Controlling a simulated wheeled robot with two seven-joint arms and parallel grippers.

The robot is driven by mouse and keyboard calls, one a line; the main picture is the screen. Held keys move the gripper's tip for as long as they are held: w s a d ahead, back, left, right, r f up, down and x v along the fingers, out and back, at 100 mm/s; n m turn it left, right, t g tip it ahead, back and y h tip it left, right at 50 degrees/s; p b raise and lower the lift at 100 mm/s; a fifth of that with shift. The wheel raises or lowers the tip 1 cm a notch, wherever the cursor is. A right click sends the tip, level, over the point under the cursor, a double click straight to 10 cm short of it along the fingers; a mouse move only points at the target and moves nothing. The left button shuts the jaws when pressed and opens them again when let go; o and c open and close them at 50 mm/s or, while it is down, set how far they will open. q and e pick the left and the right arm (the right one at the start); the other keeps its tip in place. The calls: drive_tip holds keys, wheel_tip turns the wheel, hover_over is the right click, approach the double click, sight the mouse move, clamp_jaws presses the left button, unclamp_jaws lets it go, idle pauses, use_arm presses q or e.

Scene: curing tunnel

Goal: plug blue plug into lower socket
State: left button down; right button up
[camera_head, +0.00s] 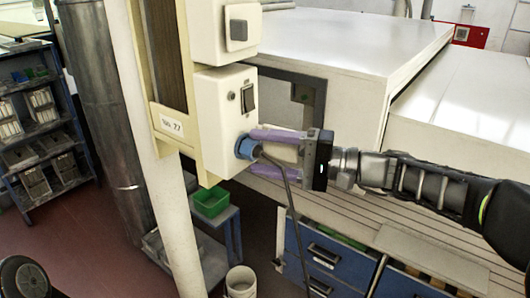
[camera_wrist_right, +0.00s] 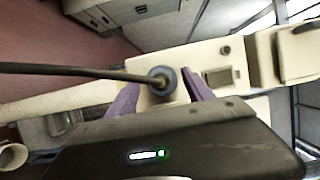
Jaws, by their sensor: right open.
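The blue plug (camera_head: 245,148) sits against the face of the lower cream box (camera_head: 214,122), and the lower socket is hidden behind it. The plug also shows end-on in the right wrist view (camera_wrist_right: 162,80), with a dark cable (camera_wrist_right: 85,71) leading out of it. My right gripper (camera_head: 254,151) is open, with one purple finger above the plug and one below. In the wrist view the fingers stand apart on either side of the plug, with a visible gap to each. My left gripper is not in view.
An upper cream box (camera_head: 222,32) with a grey square fitting is above. A dark switch (camera_head: 248,97) is on the lower box. The cable (camera_head: 294,215) hangs down past blue drawers (camera_head: 327,262). A green bin (camera_head: 210,201) and a white bucket (camera_head: 241,281) stand below.

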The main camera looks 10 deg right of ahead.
drive_tip(key=b+v, duration=0.2)
drive_tip(key=v, duration=0.5)
drive_tip(key=shift+s+d, duration=0.2)
drive_tip(key=shift+d, duration=0.15)
